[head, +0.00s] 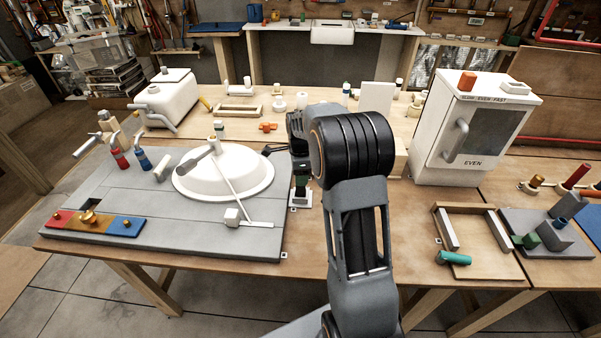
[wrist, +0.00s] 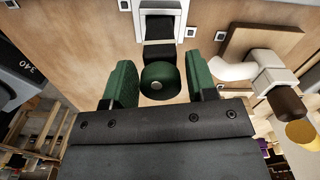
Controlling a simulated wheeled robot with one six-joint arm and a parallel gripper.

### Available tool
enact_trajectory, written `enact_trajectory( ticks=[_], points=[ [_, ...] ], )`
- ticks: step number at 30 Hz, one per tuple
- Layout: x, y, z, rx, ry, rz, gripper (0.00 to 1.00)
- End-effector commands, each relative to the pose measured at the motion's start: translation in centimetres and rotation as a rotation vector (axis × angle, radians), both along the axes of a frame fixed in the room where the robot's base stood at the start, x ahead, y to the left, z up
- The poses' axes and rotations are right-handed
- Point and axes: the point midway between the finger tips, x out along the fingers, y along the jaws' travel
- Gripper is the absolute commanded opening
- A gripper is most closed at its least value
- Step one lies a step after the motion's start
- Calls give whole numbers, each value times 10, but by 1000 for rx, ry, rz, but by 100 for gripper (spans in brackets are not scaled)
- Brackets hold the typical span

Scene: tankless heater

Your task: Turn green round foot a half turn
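The green round foot (wrist: 161,82) shows in the wrist view as a dark green disc with a pale centre. It is at the end of a short black post (wrist: 158,50) on a white square mount (wrist: 158,18). My gripper (wrist: 160,86) has one green-padded finger on each side of the foot, with narrow gaps visible between the pads and the foot. It looks open around the foot, not clamped on it. In the head view, the white mount (head: 300,203) stands on the table below my wrist; my arm partly covers this area, and the foot is hard to make out.
A grey board with a white dome (head: 225,172) lies left of my arm. A white cabinet marked EVEN (head: 440,158) stands to the right. A wooden frame (head: 487,262) with a teal cylinder (head: 453,257) is at the front right. In the wrist view, a white elbow pipe (wrist: 235,67) is close right.

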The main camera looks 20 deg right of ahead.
Motion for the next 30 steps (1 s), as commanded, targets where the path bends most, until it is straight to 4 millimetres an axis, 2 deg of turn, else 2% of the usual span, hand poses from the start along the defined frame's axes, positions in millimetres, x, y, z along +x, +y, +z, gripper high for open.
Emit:
enact_trajectory(
  ticks=[5,12,17,30],
  points=[
    [0,0,0,0,0,-34,52],
    [0,0,1,-2,1,-347,52],
    [0,0,0,-2,1,-491,52],
    [0,0,0,-2,1,-560,52]
  ],
)
